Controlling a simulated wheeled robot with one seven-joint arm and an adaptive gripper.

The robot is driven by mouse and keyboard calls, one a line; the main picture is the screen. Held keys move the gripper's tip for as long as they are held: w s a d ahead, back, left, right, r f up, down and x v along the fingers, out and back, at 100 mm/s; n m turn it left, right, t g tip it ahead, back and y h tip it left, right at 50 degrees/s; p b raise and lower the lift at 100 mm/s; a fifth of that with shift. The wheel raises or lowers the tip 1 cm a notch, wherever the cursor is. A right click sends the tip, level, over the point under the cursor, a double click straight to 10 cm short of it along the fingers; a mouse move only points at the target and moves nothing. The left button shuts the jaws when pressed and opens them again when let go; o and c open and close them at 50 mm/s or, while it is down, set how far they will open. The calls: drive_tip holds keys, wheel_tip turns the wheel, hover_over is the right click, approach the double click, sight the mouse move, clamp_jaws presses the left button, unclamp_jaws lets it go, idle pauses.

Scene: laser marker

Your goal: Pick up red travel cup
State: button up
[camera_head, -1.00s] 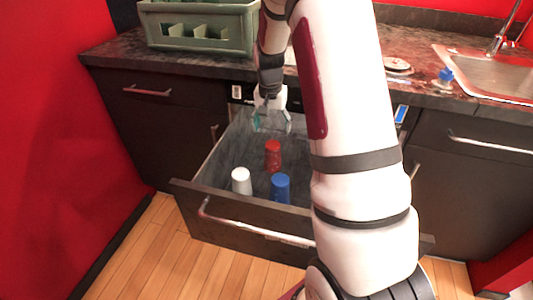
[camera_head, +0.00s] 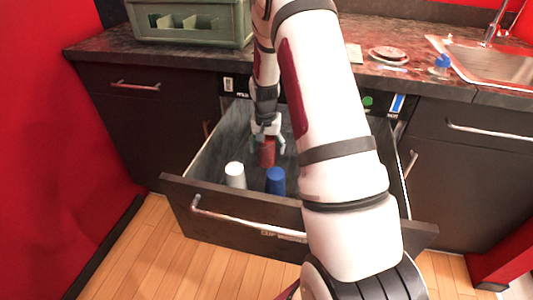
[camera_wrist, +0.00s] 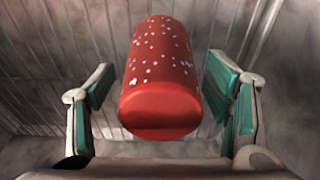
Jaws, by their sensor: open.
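The red travel cup (camera_head: 266,153) stands in the open drawer, behind a white cup and a blue cup. In the wrist view the red cup (camera_wrist: 160,85), speckled with white dots, sits between my two teal-padded fingers. My gripper (camera_head: 267,143) is down inside the drawer with its fingers on either side of the cup. It also shows in the wrist view (camera_wrist: 160,105), open, with a gap visible between each finger and the cup. The upper part of the cup is hidden by my gripper in the head view.
The white cup (camera_head: 235,175) and blue cup (camera_head: 275,181) stand close in front of the red one. The drawer front (camera_head: 180,198) and side walls surround them. A green crate (camera_head: 190,36), a plate (camera_head: 389,54) and a sink (camera_head: 490,62) are on the counter above.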

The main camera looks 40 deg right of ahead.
drive_tip(key=shift+f, duration=0.4)
drive_tip(key=c, duration=1.3)
drive_tip(key=shift+r, duration=0.15)
